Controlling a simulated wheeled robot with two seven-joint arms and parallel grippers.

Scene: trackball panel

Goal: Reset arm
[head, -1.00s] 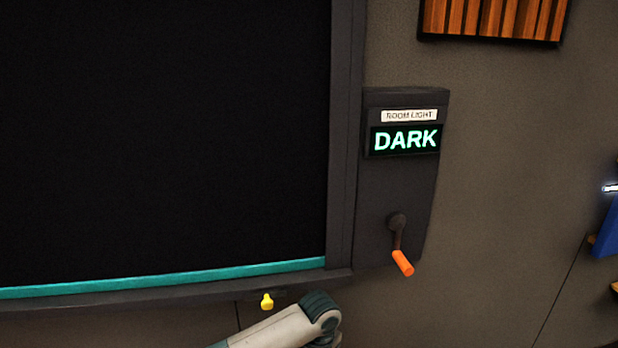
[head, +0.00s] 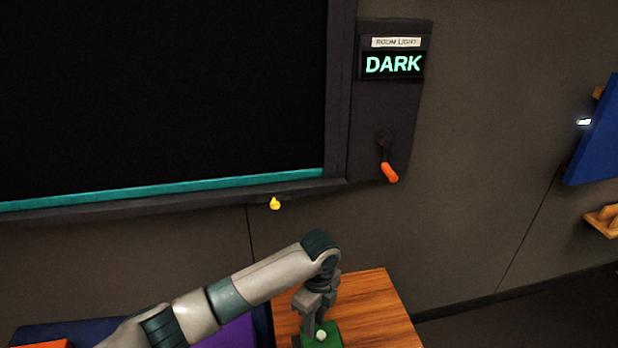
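My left arm comes in from the lower left, and its gripper (head: 313,325) points down over a wooden table. Below it is a green block (head: 335,336) with a small white ball (head: 321,335) showing on top, right by the fingertips. I cannot tell whether the fingers touch the ball or how far apart they are. On the wall, the room light panel (head: 368,120) reads DARK, and its crank with an orange handle (head: 389,172) hangs down and slightly right. My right gripper is not in view.
The wooden tabletop (head: 385,310) is bare right of the green block. A large black screen (head: 160,90) fills the upper left, with a yellow knob (head: 275,204) below its frame. A blue panel (head: 597,140) and a wooden shelf (head: 604,220) are at the right.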

